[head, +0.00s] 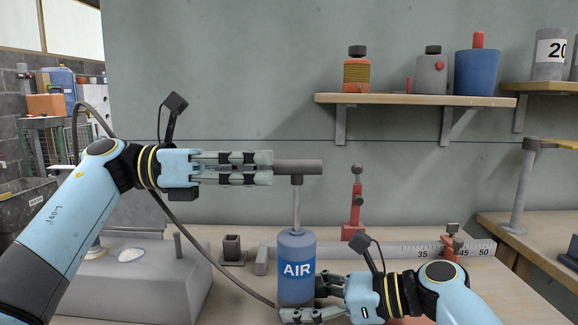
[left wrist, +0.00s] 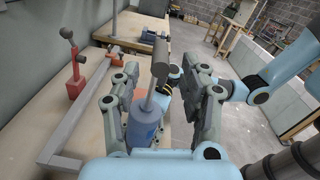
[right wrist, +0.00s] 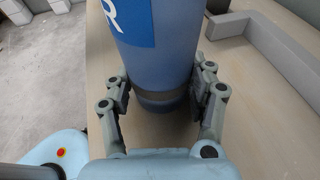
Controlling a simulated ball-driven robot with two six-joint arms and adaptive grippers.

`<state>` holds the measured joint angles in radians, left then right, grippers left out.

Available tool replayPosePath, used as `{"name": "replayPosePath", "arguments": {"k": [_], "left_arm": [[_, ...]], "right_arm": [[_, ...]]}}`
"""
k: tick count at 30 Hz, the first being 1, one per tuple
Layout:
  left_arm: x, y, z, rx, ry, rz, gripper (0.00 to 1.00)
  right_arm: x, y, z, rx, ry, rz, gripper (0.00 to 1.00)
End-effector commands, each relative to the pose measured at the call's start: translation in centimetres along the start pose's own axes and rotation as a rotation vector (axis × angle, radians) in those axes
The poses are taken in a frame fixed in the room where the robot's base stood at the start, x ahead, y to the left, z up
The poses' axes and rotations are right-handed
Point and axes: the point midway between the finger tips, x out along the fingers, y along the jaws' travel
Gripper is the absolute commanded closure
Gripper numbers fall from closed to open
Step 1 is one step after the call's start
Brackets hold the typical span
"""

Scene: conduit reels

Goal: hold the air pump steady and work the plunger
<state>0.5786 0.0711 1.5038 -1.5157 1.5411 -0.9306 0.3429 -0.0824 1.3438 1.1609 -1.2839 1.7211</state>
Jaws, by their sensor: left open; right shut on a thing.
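My left gripper (head: 268,168) is open at handle height. In the left wrist view the handle (left wrist: 160,67) lies between the spread fingers (left wrist: 160,85), which appear apart from it.
A grey ruled bar (head: 400,249) with a red clamp post (head: 356,208) lies behind the pump. A grey block (head: 140,280) stands at the left, with a small dark socket (head: 232,249) near it. A shelf (head: 415,100) holds bottles above.

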Motion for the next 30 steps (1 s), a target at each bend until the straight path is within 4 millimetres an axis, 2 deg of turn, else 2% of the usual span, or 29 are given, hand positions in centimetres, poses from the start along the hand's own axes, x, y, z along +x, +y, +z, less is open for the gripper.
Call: {"name": "replayPosePath", "arguments": {"k": [3, 9, 20, 30], "left_arm": [[2.5, -0.1, 0.1, 0.000, -0.003, -0.003, 0.56], [4.9, 0.0, 0.0, 0.000, -0.001, -0.001, 0.56], [5.4, 0.0, 0.0, 0.000, 0.001, 0.000, 0.56], [5.4, 0.0, 0.0, 0.000, 0.001, 0.000, 1.00]], "right_arm": [[0.0, 0.0, 0.1, -0.001, -0.002, 0.000, 0.62], [0.0, 0.0, 0.1, -0.001, -0.002, 0.000, 0.62], [0.0, 0.0, 0.1, -0.001, -0.002, 0.000, 0.62], [0.0, 0.0, 0.1, -0.001, -0.002, 0.000, 0.62]]}}
